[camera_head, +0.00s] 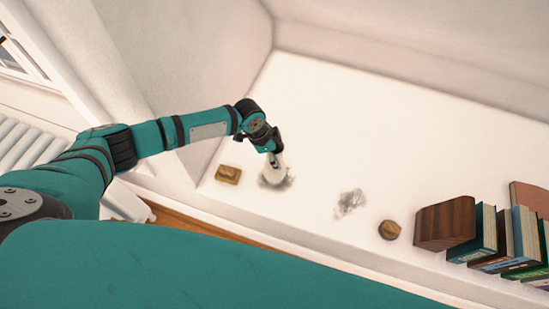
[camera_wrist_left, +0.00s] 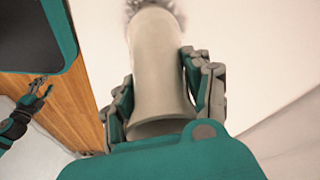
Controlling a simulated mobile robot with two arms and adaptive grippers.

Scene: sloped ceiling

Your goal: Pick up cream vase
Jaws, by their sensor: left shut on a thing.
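The cream vase (camera_head: 271,178) is at the left part of the white ledge in the head view, partly hidden by my left gripper (camera_head: 273,148). In the left wrist view the vase (camera_wrist_left: 158,50) is a smooth, pale flared body between the two fingers of my left gripper (camera_wrist_left: 162,75). The fingers are shut on its sides. A grey fuzzy patch shows at its far end. I cannot tell whether the vase touches the ledge. My right gripper (camera_wrist_left: 42,88) shows small at the left of the wrist view, its fingers apart and empty.
On the white ledge (camera_head: 320,130), a small golden-brown block (camera_head: 228,174) lies left of the vase. To the right are a grey fuzzy patch (camera_head: 350,203), a round brown object (camera_head: 389,230), a wooden block (camera_head: 444,226) and several books (camera_head: 482,235). Walls rise behind and left.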

